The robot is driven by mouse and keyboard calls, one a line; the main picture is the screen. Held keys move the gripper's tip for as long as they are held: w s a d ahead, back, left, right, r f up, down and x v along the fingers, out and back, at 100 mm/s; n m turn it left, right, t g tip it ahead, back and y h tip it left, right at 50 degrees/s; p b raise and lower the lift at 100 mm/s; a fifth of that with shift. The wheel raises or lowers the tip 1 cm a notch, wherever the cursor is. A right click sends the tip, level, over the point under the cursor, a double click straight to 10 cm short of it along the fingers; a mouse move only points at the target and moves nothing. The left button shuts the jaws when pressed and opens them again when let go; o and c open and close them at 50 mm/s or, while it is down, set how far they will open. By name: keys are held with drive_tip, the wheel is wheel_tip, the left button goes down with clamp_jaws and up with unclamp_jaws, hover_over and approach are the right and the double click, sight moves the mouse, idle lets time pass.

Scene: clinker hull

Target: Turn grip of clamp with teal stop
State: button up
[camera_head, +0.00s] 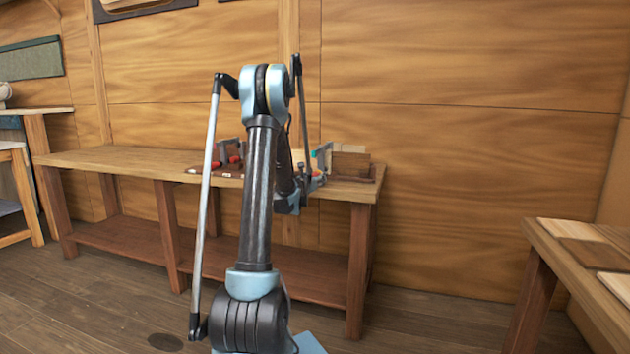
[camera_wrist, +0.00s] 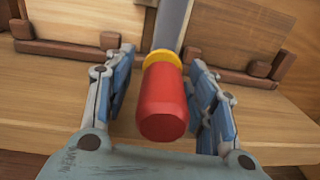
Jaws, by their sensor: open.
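In the wrist view my gripper (camera_wrist: 161,62) is open, with one blue-padded finger on each side of a red grip (camera_wrist: 163,105). A gap shows between the grip and each finger. The grip has a yellow collar (camera_wrist: 163,58) at its far end and a grey bar (camera_wrist: 172,22) beyond it. No teal shows in the wrist view. In the head view a small teal stop (camera_head: 313,154) is on the clamp at the right end of the workbench. My arm hides part of that clamp, and the gripper is not clear there.
The workbench (camera_head: 120,158) runs along the wooden wall. Another clamp with red parts (camera_head: 235,158) stands on it, left of my arm. Wooden boards (camera_head: 350,164) stand at its right end. A second table (camera_head: 580,245) with flat boards is at the right. Floor between is clear.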

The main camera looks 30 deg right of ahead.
drive_tip(key=c, duration=1.1)
drive_tip(key=shift+a+m+t, duration=0.1)
drive_tip(key=shift+m+t, duration=0.2)
drive_tip(key=shift+m, duration=2.4)
drive_tip(key=o, duration=1.1)
